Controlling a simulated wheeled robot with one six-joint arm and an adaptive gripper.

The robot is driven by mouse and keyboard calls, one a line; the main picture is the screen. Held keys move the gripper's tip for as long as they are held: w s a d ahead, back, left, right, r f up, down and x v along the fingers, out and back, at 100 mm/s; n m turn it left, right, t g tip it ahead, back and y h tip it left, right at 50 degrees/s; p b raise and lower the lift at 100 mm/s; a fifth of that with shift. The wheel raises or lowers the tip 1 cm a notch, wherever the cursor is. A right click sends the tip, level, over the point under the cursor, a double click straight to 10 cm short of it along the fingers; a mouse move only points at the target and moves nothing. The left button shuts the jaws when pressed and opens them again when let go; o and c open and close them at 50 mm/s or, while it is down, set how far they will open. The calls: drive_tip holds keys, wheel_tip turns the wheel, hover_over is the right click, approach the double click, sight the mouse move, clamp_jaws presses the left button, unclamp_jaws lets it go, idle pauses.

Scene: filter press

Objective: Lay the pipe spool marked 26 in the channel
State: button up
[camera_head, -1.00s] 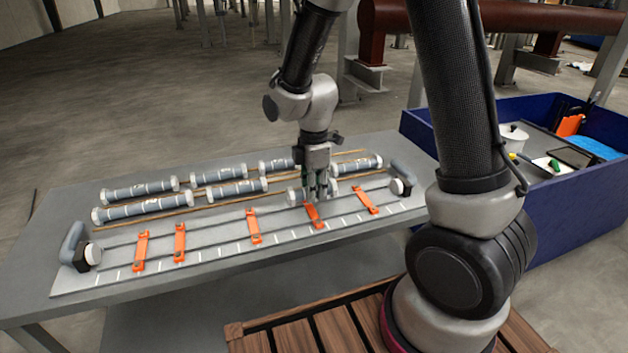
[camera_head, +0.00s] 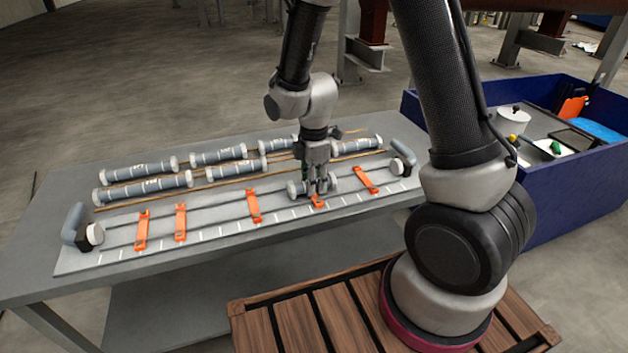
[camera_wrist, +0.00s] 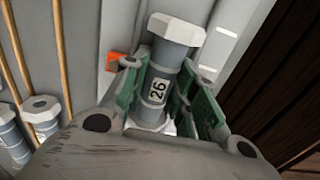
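The spool marked 26 (camera_wrist: 160,80) is a short grey pipe with pale flanges, and its label faces the wrist camera. It also shows in the head view (camera_head: 294,189), largely behind the fingers. My gripper (camera_head: 316,188) points down, with its green-padded fingers (camera_wrist: 165,95) closed on either side of the spool. The channel (camera_head: 220,209) is the long grey railed strip crossed by orange clips, with a grey elbow at each end. The spool lies lengthwise along it, over the upper part of one orange clip (camera_head: 318,203). I cannot tell whether it touches the channel.
Several other labelled spools lie behind the channel in rows along brown rods, including one at the front left (camera_head: 143,188). An elbow (camera_head: 76,226) stands at the left end, another (camera_head: 402,156) at the right. A blue bin (camera_head: 560,185) stands right of the table.

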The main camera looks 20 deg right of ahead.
drive_tip(key=o, duration=0.4)
wheel_tip(320, 180, up, 12)
idle(0.4)
idle(0.4)
